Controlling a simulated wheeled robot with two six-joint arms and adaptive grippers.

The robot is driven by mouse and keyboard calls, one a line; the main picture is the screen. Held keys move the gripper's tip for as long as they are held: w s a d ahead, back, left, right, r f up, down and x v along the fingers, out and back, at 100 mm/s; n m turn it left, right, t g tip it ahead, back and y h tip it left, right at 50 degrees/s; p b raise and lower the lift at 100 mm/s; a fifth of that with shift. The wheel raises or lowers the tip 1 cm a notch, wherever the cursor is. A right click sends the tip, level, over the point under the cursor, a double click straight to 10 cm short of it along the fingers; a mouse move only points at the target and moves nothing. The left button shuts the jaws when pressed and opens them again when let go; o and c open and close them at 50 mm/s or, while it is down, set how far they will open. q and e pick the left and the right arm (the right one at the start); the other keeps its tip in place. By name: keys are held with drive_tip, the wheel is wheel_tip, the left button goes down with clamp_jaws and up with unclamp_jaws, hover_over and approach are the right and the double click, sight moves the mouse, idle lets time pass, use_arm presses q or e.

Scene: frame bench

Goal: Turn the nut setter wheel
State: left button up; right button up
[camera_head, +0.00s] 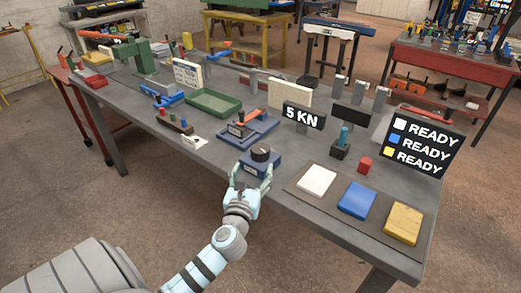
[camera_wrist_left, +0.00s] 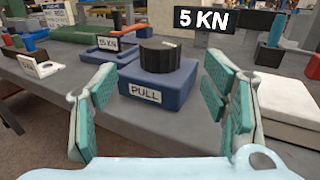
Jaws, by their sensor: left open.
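A black round wheel (camera_head: 261,152) sits on a blue block near the front edge of the grey bench; I take it for the nut setter wheel. In the left wrist view the wheel (camera_wrist_left: 160,55) is upright on the block (camera_wrist_left: 158,82), which has a white PULL label (camera_wrist_left: 145,92). My left gripper (camera_head: 252,178) is open and empty, at the near side of the block. In the left wrist view its green-padded fingers (camera_wrist_left: 160,88) stand apart, left and right of the block, with the wheel beyond them. My right gripper is not in view.
A black 5 KN sign (camera_head: 302,115) stands behind the wheel. To its right are white (camera_head: 317,180), blue (camera_head: 357,200) and yellow (camera_head: 403,223) pads and a READY board (camera_head: 420,142). A blue fixture (camera_head: 247,132) stands behind left. Bare bench lies left of the block.

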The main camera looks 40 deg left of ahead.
sight(258, 155)
use_arm(q)
drive_tip(key=b+x, duration=0.1)
drive_tip(key=x, duration=0.9)
drive_tip(key=shift+w+a, duration=0.1)
drive_tip(key=shift+w, duration=0.2)
drive_tip(key=c, duration=1.2)
drive_tip(key=shift+h, duration=0.3)
